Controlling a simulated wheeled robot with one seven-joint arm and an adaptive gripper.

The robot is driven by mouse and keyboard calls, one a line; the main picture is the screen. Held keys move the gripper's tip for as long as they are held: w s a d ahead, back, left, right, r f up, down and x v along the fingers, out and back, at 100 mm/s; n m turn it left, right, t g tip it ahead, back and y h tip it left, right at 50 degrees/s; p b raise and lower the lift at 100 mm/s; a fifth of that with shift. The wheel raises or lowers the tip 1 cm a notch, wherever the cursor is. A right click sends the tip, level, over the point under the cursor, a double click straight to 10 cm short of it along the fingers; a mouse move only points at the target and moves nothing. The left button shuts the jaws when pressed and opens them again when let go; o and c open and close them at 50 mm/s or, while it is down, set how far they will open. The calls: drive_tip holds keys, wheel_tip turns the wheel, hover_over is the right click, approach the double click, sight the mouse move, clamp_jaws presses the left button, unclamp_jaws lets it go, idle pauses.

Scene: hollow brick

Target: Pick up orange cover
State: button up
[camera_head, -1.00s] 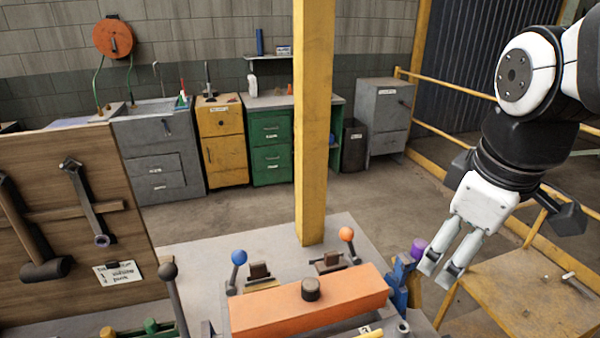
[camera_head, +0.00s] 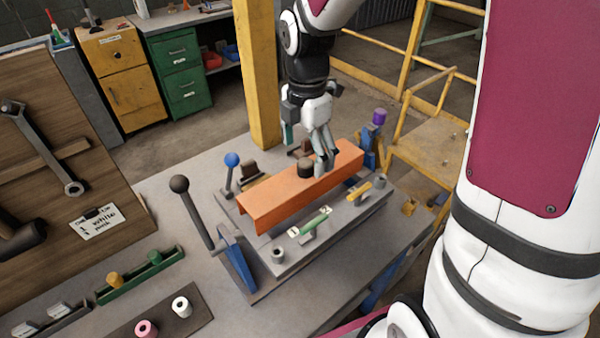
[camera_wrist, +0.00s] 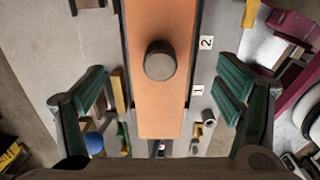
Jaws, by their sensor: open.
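The orange cover (camera_head: 278,198) is a long block with a dark round knob (camera_head: 305,168) on top, lying on a grey fixture plate (camera_head: 290,262) on the bench. In the wrist view the cover (camera_wrist: 160,105) runs down the middle of the picture with its knob (camera_wrist: 160,62) near the upper middle. My gripper (camera_head: 326,168) points down at the cover, close to the knob on its right side in the head view. In the wrist view the green-padded fingers (camera_wrist: 160,90) stand wide apart, one on each side of the cover. Nothing is held.
A black-knobbed lever (camera_head: 180,184), a blue-knobbed lever (camera_head: 232,160) and a purple knob (camera_head: 379,116) stand around the fixture. A yellow post (camera_head: 258,75) rises behind it. A tool board (camera_head: 60,150) stands at left; a green rack (camera_head: 140,275) lies front left.

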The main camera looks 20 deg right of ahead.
sight(305, 179)
wheel_tip(305, 179, down, 8)
drive_tip(key=shift+f+p, duration=0.15)
drive_tip(key=shift+p, duration=0.25)
drive_tip(key=c, duration=1.4)
